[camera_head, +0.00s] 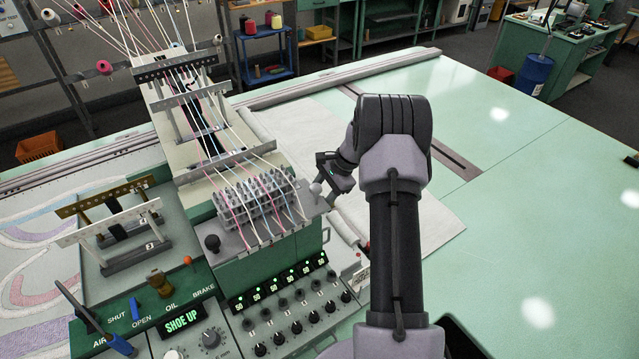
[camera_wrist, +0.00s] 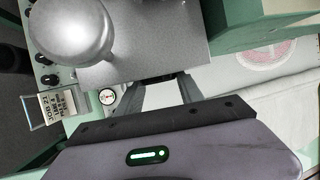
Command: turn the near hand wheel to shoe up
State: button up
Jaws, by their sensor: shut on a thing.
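My gripper (camera_head: 326,184) is at the right end of the green tufting head (camera_head: 270,258), beside a pale ball knob (camera_head: 316,188). In the wrist view the knob is a large silver ball (camera_wrist: 72,32) at upper left, close to the camera, above a grey metal plate (camera_wrist: 150,42). The gripper's fingers (camera_wrist: 164,88) are shut on a part at the plate's edge, mostly hidden between them. I cannot make out the near hand wheel's rim; my arm and gripper cover that side.
A lever panel (camera_head: 130,318) marked AIR, SHUT, OPEN, OIL and BRAKE stands at the front left. Threads run down to the head. A job card (camera_wrist: 60,104) and a small gauge (camera_wrist: 107,96) are close to the fingers. The green table (camera_head: 520,220) at right is largely clear.

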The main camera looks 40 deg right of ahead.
jog(key=shift+w+m+g+p, duration=0.15)
jog(key=shift+m+g, duration=0.15)
jog(key=shift+g, duration=0.9)
jog(key=shift+w+m+g+p, duration=0.15)
jog(key=shift+m+g, duration=0.15)
jog(key=shift+g, duration=0.9)
jog(key=o, duration=1.4)
